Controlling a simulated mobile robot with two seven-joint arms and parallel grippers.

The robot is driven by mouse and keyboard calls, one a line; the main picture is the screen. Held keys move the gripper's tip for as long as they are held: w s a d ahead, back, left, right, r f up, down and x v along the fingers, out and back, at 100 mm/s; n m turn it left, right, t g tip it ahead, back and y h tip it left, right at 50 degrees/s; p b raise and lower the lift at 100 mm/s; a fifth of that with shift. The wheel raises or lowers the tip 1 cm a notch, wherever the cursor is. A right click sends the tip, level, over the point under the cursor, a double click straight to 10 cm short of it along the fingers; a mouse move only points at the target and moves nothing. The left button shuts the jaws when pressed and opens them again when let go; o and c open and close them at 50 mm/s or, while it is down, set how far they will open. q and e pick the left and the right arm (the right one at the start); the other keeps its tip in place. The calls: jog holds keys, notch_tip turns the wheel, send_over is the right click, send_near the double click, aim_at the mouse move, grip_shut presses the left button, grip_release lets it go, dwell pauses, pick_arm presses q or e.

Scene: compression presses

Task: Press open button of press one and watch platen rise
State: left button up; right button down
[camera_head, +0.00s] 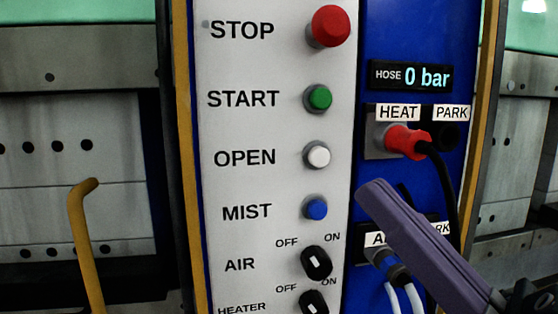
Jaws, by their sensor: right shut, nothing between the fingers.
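The white OPEN button (318,155) sits on the pale control panel (235,128), right of its label, between the green START button (319,97) and the blue MIST button (315,208). My right gripper (371,192) comes in from the lower right. It is shut and empty, a long purple shape with its tip to the right of and below the OPEN button, apart from it in the picture. Metal press parts (70,140) show left of the panel; I cannot tell which is the platen. My left gripper is not in view.
A red STOP button (330,26) is at the top; AIR (316,262) and HEATER (313,302) knobs are below. A display (411,76) reads 0 bar. A red plug (405,141) with a black hose sits at HEAT. A yellow bent bar (82,240) stands at left.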

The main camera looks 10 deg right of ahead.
jog(key=b, duration=0.4)
send_near(319, 157)
jog(key=w+a+r, duration=0.1)
jog(key=a+r, duration=0.2)
jog(key=r, duration=0.1)
jog(key=shift+w+a+r, duration=0.25)
jog(key=shift+w+r, duration=0.1)
jog(key=shift+w, duration=0.4)
dwell(0.7)
jog(key=shift+w, duration=0.1)
dwell(0.3)
jog(key=shift+w+b, duration=0.3)
